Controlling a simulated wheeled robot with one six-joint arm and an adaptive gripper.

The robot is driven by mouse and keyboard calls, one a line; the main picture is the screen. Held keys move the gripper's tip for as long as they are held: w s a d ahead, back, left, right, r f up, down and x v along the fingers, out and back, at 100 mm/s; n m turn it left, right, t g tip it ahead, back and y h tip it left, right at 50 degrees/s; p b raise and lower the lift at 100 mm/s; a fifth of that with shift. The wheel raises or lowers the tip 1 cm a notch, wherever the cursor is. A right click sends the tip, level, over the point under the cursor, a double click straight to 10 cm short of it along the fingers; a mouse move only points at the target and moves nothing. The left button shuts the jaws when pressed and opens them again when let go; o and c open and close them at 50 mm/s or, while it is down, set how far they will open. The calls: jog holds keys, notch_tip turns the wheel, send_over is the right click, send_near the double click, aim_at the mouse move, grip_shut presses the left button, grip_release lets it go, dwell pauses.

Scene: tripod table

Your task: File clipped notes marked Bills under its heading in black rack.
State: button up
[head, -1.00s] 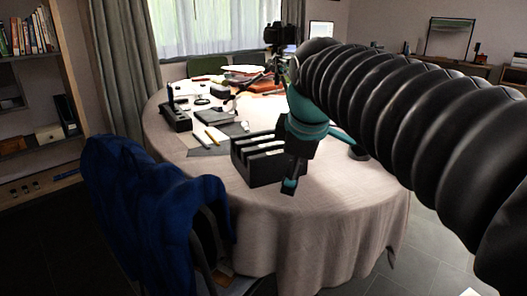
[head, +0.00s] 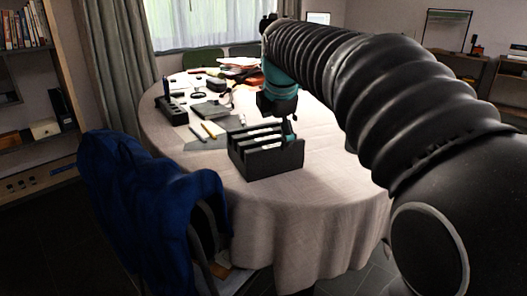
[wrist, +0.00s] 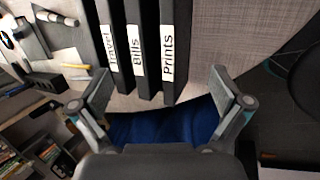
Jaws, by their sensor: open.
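The black rack (head: 262,168) stands on the round table, with upright dividers. In the wrist view the rack (wrist: 153,75) shows white labels reading Travel (wrist: 109,45), Bills (wrist: 135,50) and Prints (wrist: 167,52). My gripper (head: 285,128) is over the right rear part of the rack in the head view. In the wrist view my gripper (wrist: 160,75) is open, with nothing between its fingers, and the rack's label edges lie between and beyond them. I cannot make out the clipped notes marked Bills in either view.
The tablecloth (head: 300,205) is bare in front of and right of the rack. Pencils (head: 207,131), a dark box (head: 172,110) and papers lie left and behind. A chair with a blue jacket (head: 150,190) stands at the front left.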

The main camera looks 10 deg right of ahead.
jog(key=shift+a+x, duration=0.15)
jog(key=shift+x, duration=1.4)
jog(key=shift+a+x, duration=0.15)
jog(key=shift+x, duration=1.35)
jog(key=c, duration=1.8)
jog(key=shift+w+r, duration=0.1)
